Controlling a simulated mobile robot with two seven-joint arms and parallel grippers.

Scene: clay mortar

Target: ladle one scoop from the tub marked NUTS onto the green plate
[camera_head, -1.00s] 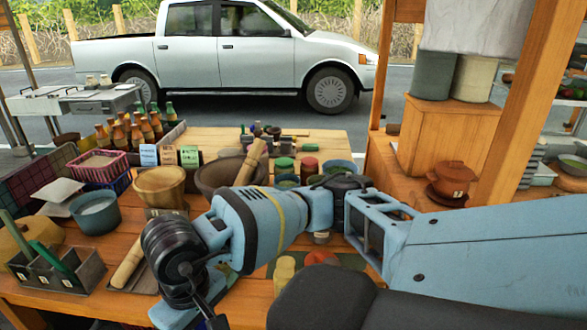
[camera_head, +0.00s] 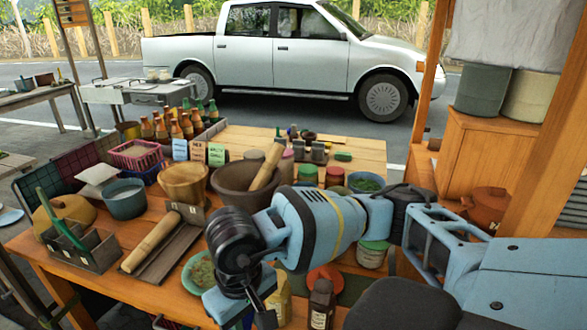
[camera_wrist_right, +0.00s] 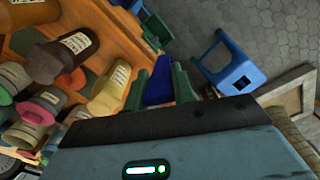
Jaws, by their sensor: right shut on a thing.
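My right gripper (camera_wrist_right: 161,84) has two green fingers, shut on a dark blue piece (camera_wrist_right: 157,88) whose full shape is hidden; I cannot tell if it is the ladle. In the head view my right wrist hangs over the table's front edge, with the fingers mostly hidden. A round green dish (camera_head: 196,273), apparently the green plate, lies left of the wrist, partly covered, with pale brown bits on it. No label reading NUTS is legible. Labelled containers stand nearby, including a brown one (camera_wrist_right: 65,50) and a yellow one (camera_wrist_right: 107,90). My left gripper is not in view.
A wooden mortar (camera_head: 184,184) and a dark bowl with a pestle (camera_head: 266,167) stand behind my wrist. A rolling pin (camera_head: 150,242) lies on a tray to the left. Lidded jars (camera_head: 306,175) crowd behind my arm. A blue stool (camera_wrist_right: 225,72) stands on the paving.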

